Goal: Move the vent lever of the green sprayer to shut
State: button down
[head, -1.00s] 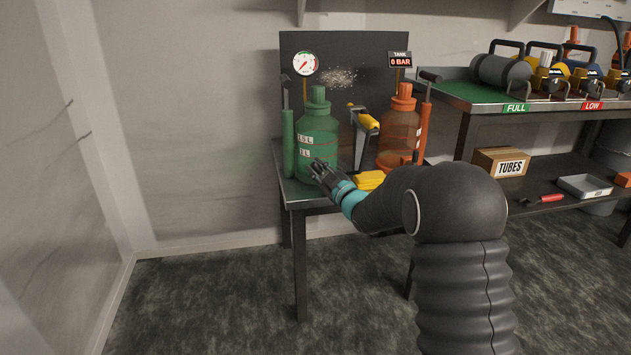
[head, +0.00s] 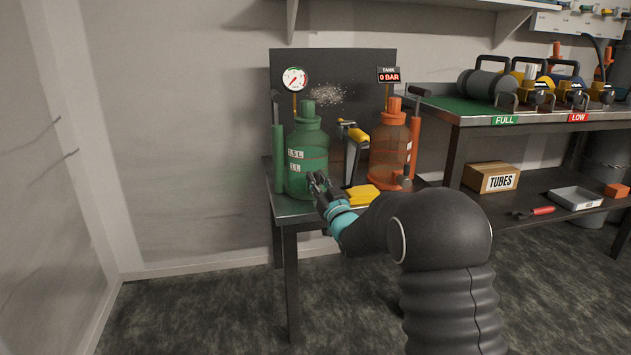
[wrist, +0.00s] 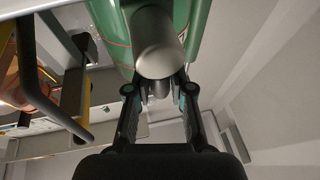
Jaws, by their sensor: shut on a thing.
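The green sprayer (head: 308,148) stands upright at the left of the small bench, with a level line and white labels on its front. My gripper (head: 315,178) is at its lower front in the head view. In the wrist view the sprayer (wrist: 197,22) fills the top, with a stout grey metal cylinder (wrist: 157,45) in front of it. My gripper (wrist: 160,84) is shut on a small grey part just below that cylinder, apparently the vent lever. The fingers and the cylinder hide most of this part, so its angle cannot be told.
An orange sprayer (head: 388,155) stands to the right on the same bench. A gauge (head: 295,79) and a 0 BAR display (head: 389,76) are behind. A shelf bench (head: 455,107) stands right.

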dwell(0.5)
jog(key=c, duration=1)
grip_release()
jog(key=v, duration=1.2)
